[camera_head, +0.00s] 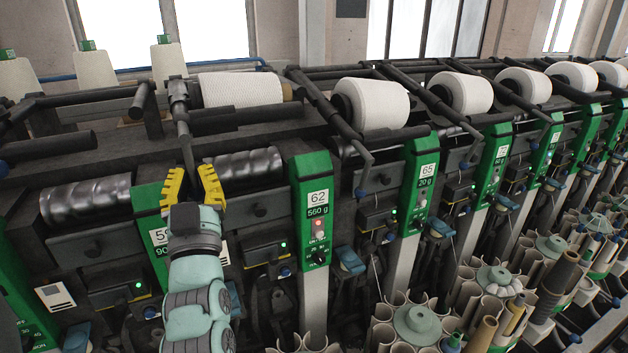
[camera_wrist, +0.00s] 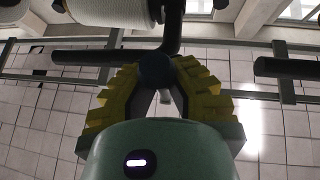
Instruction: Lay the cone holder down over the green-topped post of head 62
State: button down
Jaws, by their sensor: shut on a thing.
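My gripper (camera_head: 191,180), with yellow fingers, is shut on the lower end of the dark cone holder (camera_head: 182,115). In the wrist view the fingers (camera_wrist: 157,78) close around the dark blue knob (camera_wrist: 156,68) at the end of the holder's bent rod (camera_wrist: 175,25). The holder's arm rises from my fingers to a large white yarn cone (camera_head: 240,90), which lies sideways above the ribbed drum (camera_head: 250,163). The green-topped post of head 62 (camera_head: 311,172) stands to the right of my gripper, apart from it, with its label and red light facing me.
Green post 59 (camera_head: 150,222) is close behind my arm. Post 65 (camera_head: 422,175) and more heads with white cones (camera_head: 372,104) run to the right. Dark bars (camera_head: 325,100) jut between heads. Trays of tubes (camera_head: 415,322) stand at front right.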

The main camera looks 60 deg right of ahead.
dwell(0.4)
jog(key=c, duration=1)
grip_release()
jog(key=shift+s, duration=0.1)
jog(key=v, duration=1.2)
